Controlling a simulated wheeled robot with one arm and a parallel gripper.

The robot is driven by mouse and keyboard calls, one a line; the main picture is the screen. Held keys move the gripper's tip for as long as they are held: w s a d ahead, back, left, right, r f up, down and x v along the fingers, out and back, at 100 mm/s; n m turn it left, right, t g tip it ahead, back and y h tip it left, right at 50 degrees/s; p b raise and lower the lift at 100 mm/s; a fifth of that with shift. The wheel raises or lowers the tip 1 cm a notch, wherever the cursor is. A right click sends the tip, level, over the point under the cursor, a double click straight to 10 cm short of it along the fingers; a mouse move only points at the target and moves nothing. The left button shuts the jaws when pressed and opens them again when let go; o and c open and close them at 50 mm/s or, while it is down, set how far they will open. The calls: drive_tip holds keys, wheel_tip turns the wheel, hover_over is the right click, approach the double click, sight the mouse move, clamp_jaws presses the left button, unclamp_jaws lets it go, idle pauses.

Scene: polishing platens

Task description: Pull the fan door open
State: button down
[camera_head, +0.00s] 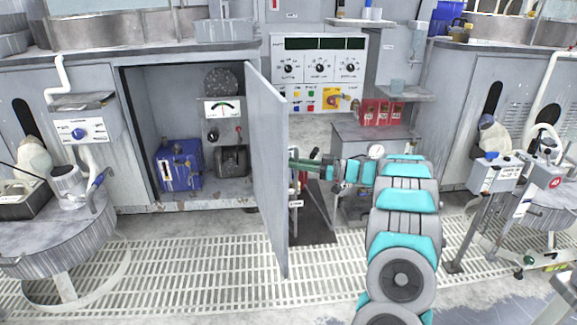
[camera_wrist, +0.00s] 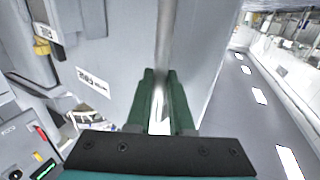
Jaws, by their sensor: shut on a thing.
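The fan door (camera_head: 268,150) is a tall grey panel. In the head view it stands swung well out from the open cabinet (camera_head: 135,120), hinged at the cabinet's right side. My gripper (camera_head: 294,160) is at the door's right-hand face, with the fingertips partly hidden by the door. In the wrist view my two green fingers (camera_wrist: 160,75) are shut on a vertical metal bar handle (camera_wrist: 164,35) against the grey door surface (camera_wrist: 115,50). The handle is hard to make out in the head view.
Inside the cabinet are a blue unit (camera_head: 178,165), a gauge (camera_head: 222,109) and a round dark grille (camera_head: 220,80). A control panel (camera_head: 320,70) is behind the door, with red boxes (camera_head: 382,112) to its right. A round platen table (camera_head: 55,235) stands at left; grated floor (camera_head: 200,270) is free below.

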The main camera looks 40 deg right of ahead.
drive_tip(key=shift+s+d+r+n+g+y, duration=0.1)
drive_tip(key=shift+d+n+g+y, duration=0.1)
drive_tip(key=shift+d, duration=0.6)
drive_tip(key=shift+s+d+r+n+g+y, duration=0.1)
drive_tip(key=shift+d+y, duration=0.1)
drive_tip(key=shift+d, duration=0.6)
drive_tip(key=c, duration=0.8)
unclamp_jaws()
drive_tip(key=shift+f, duration=0.15)
drive_tip(key=shift+s, duration=0.1)
drive_tip(key=v, duration=0.7)
drive_tip(key=shift+s+d+b, duration=0.2)
drive_tip(key=shift+d+b, duration=0.05)
drive_tip(key=shift+b, duration=0.2)
